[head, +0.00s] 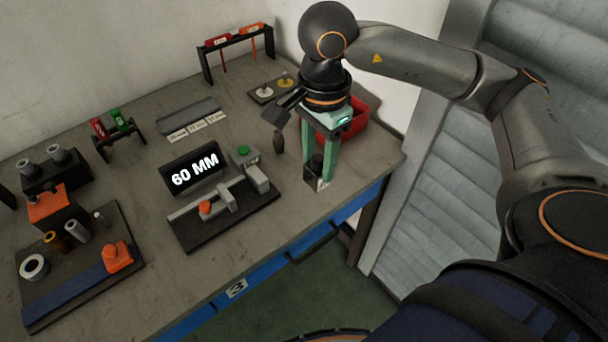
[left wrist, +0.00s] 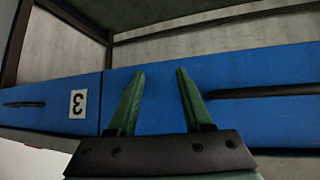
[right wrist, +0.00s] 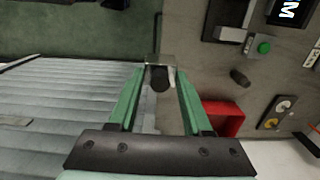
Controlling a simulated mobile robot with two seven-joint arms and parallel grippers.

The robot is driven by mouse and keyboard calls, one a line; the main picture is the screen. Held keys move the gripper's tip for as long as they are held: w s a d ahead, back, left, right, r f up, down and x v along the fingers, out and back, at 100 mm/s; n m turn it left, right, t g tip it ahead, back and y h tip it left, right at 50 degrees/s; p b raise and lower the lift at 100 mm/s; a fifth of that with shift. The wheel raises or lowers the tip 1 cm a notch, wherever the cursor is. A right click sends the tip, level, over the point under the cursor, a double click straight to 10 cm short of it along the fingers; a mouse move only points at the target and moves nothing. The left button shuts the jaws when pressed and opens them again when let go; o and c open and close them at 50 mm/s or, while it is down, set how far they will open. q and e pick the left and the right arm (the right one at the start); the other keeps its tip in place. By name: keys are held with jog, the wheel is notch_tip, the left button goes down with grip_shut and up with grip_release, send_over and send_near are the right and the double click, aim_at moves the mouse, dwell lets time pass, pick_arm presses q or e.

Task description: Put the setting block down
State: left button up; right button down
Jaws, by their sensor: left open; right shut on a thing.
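My right gripper (head: 320,175) points down at the right end of the bench, near its front edge. It is shut on the setting block (head: 316,183), a small grey block with a dark round knob. In the right wrist view the block (right wrist: 160,60) sits between the fingertips (right wrist: 160,78), with the knob towards me. I cannot tell whether its underside touches the bench top. My left gripper (left wrist: 156,90) is open and empty in front of the blue bench front (left wrist: 150,85). It is outside the head view.
Left of the block stands a measuring fixture (head: 225,218) with a green button (head: 243,150) and a "60 MM" display (head: 195,168). A red bin (head: 358,130) stands behind my right gripper. Bare bench lies between fixture and block.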

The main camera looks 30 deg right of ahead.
jog(key=w+d+f+m, duration=0.1)
jog(key=w+f+m, duration=0.2)
jog(key=w, duration=0.1)
jog(key=w+d+f+m, duration=0.2)
jog(key=w+f+m, duration=0.1)
jog(key=w+f, duration=0.1)
jog(key=w+d+f+m+b, duration=0.1)
jog(key=w+d+f+m, duration=0.1)
jog(key=w+f+m, duration=0.1)
jog(key=shift+w+d+f, duration=0.2)
jog(key=shift+w+f, duration=0.45)
jog(key=shift+w, duration=0.1)
notch_tip(320, 180, down, 3)
jog(key=shift+r, duration=0.1)
pick_arm(q)
jog(key=shift+f, duration=0.8)
jog(key=shift+f, duration=0.1)
